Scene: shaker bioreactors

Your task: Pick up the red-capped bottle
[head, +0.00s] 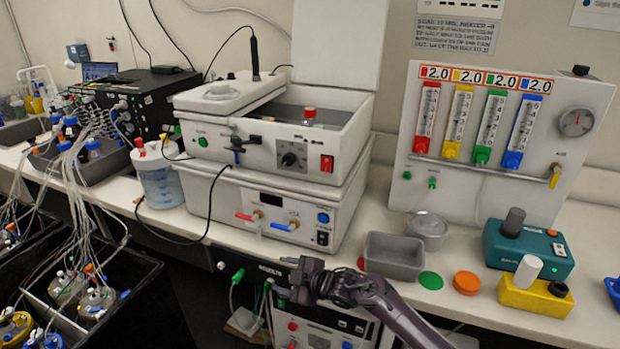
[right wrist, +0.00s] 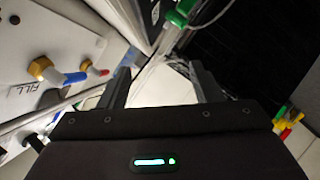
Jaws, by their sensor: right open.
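A bottle with a red cap (head: 309,112) stands in the open basin of the white water bath (head: 345,140). Only its cap and a little of its upper part show; the rest is hidden inside the basin. My right gripper (head: 290,286) is below and in front of the bench edge, well below the bath and apart from the bottle. In the right wrist view the right gripper (right wrist: 163,82) is open, with nothing between its fingers. The bottle is not seen in that view. My left gripper is not in view.
A clear jar (head: 161,183) with a red fitting on its lid stands left of the bath. A grey tray (head: 394,257), a flowmeter panel (head: 489,140) and a teal device (head: 527,249) are to the right. Tubes and cables hang near my right gripper.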

